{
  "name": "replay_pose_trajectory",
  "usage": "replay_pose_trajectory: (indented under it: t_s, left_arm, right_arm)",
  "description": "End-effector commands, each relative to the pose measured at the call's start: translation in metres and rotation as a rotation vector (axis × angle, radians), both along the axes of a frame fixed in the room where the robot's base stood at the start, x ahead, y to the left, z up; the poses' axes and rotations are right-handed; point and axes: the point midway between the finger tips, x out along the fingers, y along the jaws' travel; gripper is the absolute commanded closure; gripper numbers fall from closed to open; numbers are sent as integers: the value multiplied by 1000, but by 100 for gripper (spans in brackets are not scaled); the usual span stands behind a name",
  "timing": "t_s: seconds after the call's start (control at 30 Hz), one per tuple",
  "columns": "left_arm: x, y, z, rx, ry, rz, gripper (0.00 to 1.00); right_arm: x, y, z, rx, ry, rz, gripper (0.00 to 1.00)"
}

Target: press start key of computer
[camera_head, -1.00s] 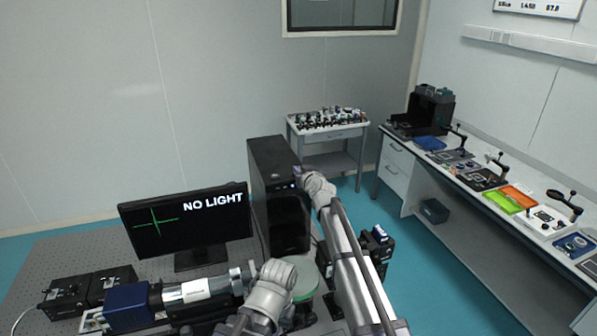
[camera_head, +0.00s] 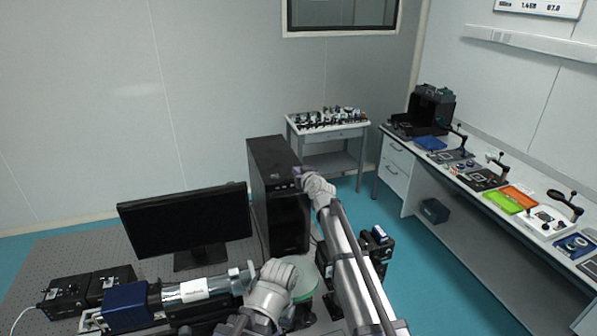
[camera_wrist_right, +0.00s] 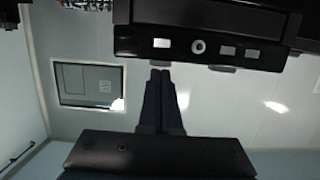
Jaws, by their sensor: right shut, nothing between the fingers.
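The computer (camera_head: 278,200) is a tall black tower behind the desk setup. The monitor (camera_head: 185,225) beside it on the left has a black screen. My right gripper (camera_head: 298,173) is at the upper front of the tower. In the right wrist view its dark fingers (camera_wrist_right: 160,75) are shut and empty, with tips just below the tower's front panel (camera_wrist_right: 180,44). The panel carries a bright square key (camera_wrist_right: 161,43) and a round button (camera_wrist_right: 198,46). I cannot tell whether the tips touch the panel. My left gripper (camera_head: 302,316) is low and mostly hidden by its wrist.
Optical parts (camera_head: 195,291) and black boxes (camera_head: 70,297) stand on the perforated table (camera_head: 60,255). A small cart (camera_head: 330,133) with parts is behind the tower. A long white bench (camera_head: 440,165) with instruments runs along the right wall. The teal floor between them is mostly open.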

Motion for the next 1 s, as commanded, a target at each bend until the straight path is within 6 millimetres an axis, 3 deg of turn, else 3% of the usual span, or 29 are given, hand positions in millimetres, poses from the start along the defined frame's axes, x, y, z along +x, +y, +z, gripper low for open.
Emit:
replay_pose_trajectory:
  t_s: [0.03,0.2,0.4,0.6,1.0]
  left_arm:
    - [0,0,12,0,0,0,100]
    - [0,0,35,0,1,-2,100]
    - [0,0,42,1,2,-3,100]
    - [0,0,49,1,2,-4,100]
    - [0,0,50,1,2,-4,100]
  right_arm:
    - [-1,1,13,0,-1,0,100]
    - [-8,4,35,2,-4,-2,100]
    - [-59,-12,43,3,-4,-3,100]
    - [-90,-23,50,3,-5,-3,100]
    - [-96,-25,51,3,-5,-3,100]
